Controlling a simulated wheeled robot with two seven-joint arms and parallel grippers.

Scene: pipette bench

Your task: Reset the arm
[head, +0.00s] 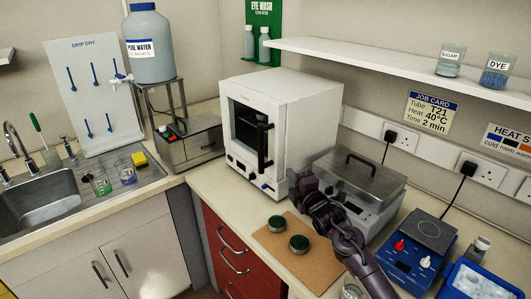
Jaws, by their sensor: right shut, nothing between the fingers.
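My right arm reaches in from the lower right, over the counter. Its dark gripper (302,186) is shut and empty, between the white oven-like cabinet (300,115) and the steel bath with a lid (355,170). I cannot tell whether it touches either one. The arm passes above the right side of a brown mat (268,238), where two dark green round pieces (277,223) lie. My left gripper is not in view.
A blue stirrer plate (410,260) and a blue tray (470,283) stand at the right. A glass (352,290) is beside my forearm. A shelf (400,68) overhangs the back. The sink (45,205) is left. Counter before the cabinet is clear.

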